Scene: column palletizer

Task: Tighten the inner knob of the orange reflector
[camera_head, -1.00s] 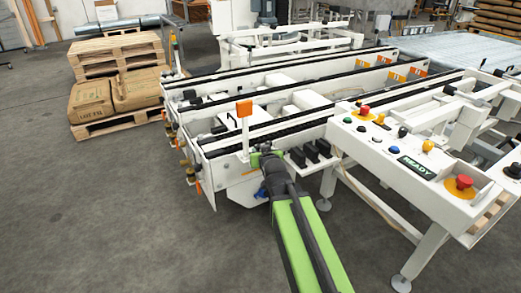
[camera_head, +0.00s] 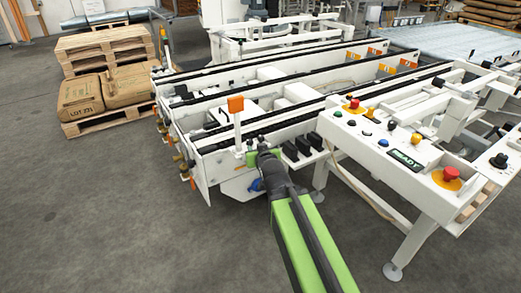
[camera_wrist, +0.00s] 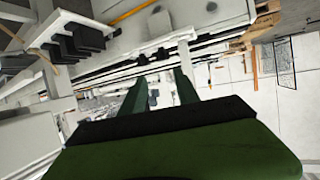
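My gripper (camera_head: 258,151) is just right of the lower post in the head view, seen mostly from behind. In the wrist view, its two dark green fingers (camera_wrist: 163,92) stand apart with a gap and nothing clearly held between them. A blue part (camera_head: 256,185) shows below my gripper, beside the arm. I cannot make out the reflector's inner knob; my gripper and arm cover part of that area.
A control panel (camera_head: 385,145) with several buttons and a READY display stands to the right. Black blocks (camera_head: 297,147) sit on the frame right of my gripper. A pallet with sacks (camera_head: 104,97) stands at the left. The grey floor (camera_head: 110,220) in front is clear.

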